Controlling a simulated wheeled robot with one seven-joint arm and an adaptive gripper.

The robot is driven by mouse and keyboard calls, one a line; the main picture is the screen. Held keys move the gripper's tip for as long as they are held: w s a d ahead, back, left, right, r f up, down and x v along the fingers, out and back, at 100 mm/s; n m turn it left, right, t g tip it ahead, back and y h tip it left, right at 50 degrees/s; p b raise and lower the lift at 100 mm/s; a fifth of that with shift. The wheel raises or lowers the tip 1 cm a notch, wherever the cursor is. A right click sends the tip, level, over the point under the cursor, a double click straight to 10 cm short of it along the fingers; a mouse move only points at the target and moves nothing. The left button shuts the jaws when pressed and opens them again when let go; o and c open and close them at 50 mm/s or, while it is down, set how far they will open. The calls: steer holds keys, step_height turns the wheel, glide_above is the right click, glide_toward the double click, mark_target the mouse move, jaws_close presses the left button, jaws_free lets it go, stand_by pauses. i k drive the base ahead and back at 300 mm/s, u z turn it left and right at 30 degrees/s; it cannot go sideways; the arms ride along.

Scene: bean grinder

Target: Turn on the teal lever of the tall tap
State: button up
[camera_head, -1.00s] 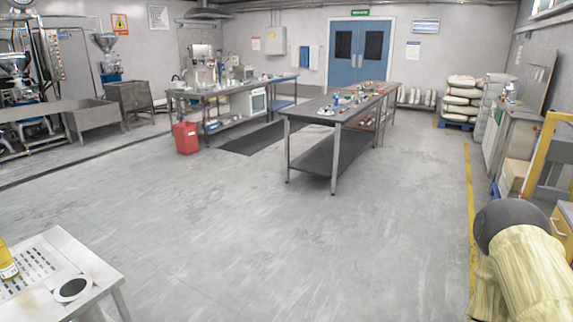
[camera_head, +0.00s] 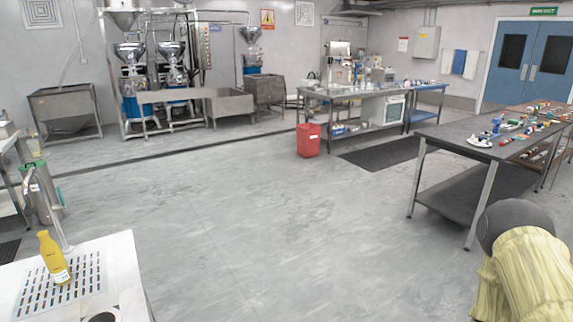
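A thin grey upright post (camera_head: 58,218) rises behind the white perforated top at the lower left in the head view. It may be the tall tap, but it is small and partly merged with a grey-green cylinder (camera_head: 44,196) behind it. A small green part (camera_head: 29,166) shows near its upper end; I cannot tell whether this is the teal lever or which way it is set. My gripper is out of view; only a pale yellow part with a dark round end, likely my arm, shows at the lower right.
A yellow bottle (camera_head: 53,258) stands on the white perforated top (camera_head: 122,262). A red bin (camera_head: 309,140) stands by the far bench (camera_head: 330,96). A dark table (camera_head: 450,137) with small items is at right. Steel basins (camera_head: 66,110) line the back wall. The middle floor is clear.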

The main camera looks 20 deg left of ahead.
mark_target(63, 205)
steer(key=u, duration=0.9)
steer(key=i, duration=0.9)
steer(key=u, duration=1)
steer(key=i, duration=0.3)
steer(key=u, duration=0.2)
